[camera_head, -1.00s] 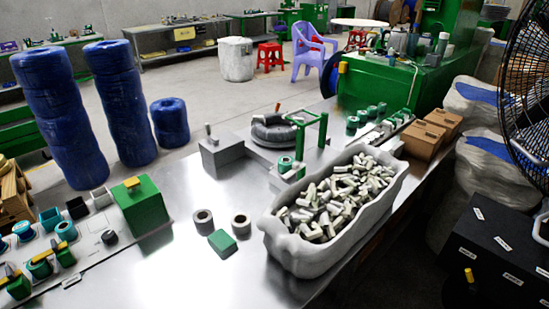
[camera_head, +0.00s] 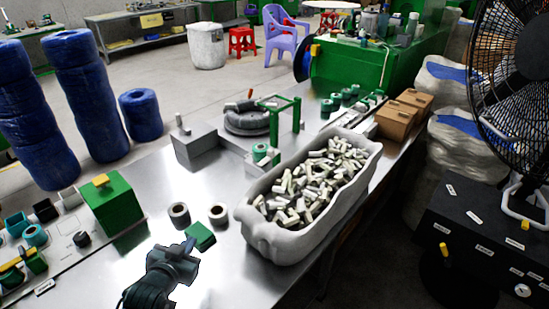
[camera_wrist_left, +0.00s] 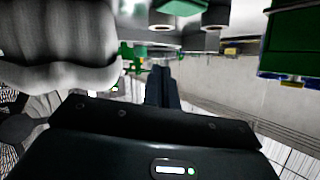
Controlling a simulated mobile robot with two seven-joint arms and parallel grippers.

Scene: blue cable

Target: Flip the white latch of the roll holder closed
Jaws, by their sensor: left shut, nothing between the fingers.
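My left gripper (camera_head: 189,245) reaches in from the bottom of the head view. It is shut and empty, with its tips near a green block (camera_head: 200,236) on the metal table. Its closed dark fingers show in the left wrist view (camera_wrist_left: 162,86). A black coil (camera_head: 247,117) lies on a round base beside a green frame (camera_head: 281,104) and a grey block (camera_head: 194,145) with a small upright lever (camera_head: 180,121); these stand well beyond the gripper. I cannot tell which part is the roll holder, and no white latch is clearly visible. My right gripper is not in view.
A pale bin full of short fittings (camera_head: 262,231) stands right of the gripper. Two small grey rolls (camera_head: 179,214) (camera_head: 218,214) stand just beyond it, and a green box (camera_head: 112,203) stands to the left. Bare table (camera_head: 155,180) lies between the green box and grey block.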

